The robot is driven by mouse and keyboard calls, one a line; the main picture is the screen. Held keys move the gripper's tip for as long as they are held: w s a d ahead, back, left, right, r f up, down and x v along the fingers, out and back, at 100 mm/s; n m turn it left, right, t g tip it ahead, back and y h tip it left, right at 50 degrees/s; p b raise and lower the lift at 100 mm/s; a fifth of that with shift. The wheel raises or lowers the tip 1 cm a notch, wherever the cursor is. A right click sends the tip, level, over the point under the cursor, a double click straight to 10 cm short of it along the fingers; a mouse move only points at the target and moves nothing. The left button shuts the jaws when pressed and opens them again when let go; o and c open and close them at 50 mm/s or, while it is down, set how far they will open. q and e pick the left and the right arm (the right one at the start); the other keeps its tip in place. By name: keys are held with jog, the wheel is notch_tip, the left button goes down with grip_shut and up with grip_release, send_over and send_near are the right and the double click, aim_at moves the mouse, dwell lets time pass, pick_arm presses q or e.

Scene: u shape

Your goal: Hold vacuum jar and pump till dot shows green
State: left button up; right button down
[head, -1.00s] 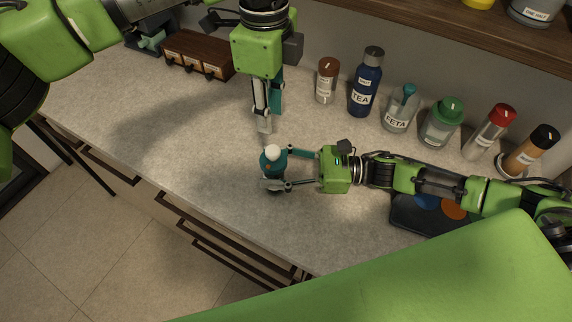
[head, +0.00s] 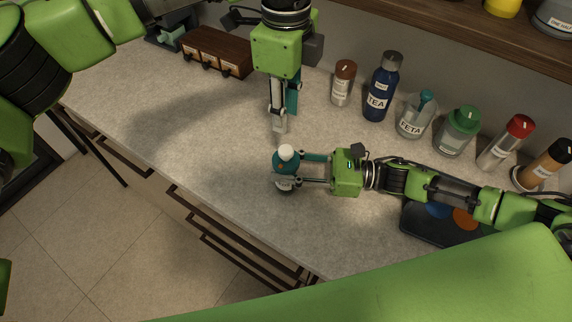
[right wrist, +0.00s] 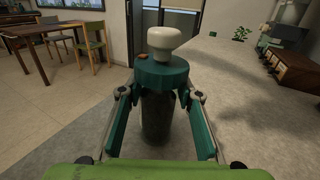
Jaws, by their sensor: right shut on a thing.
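The vacuum jar (head: 285,184) stands upright on the counter near its front edge, with a teal lid and a white pump knob (head: 287,152). In the right wrist view the jar (right wrist: 158,116) is dark below the lid, and a small brownish dot (right wrist: 141,56) shows by the knob; it does not look green. My right gripper (head: 297,172) comes from the right and is shut on the jar, one finger on each side. My left gripper (head: 280,127) points down, empty, above and slightly behind the knob; its finger gap is unclear from this angle.
A row of containers stands along the wall: a brown-capped jar (head: 343,84), a TEA bottle (head: 381,88), a FETA jar (head: 414,118) and several others. A dark tray (head: 412,220) lies under my right arm. The counter left of the jar is clear.

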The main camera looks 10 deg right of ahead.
aim_at(286, 149)
dwell(0.3)
pick_arm(q)
jog(key=o, duration=0.4)
jog(key=shift+f, duration=0.1)
jog(key=shift+m, duration=0.8)
jog(key=shift+f, duration=5.2)
jog(key=c, duration=1.1)
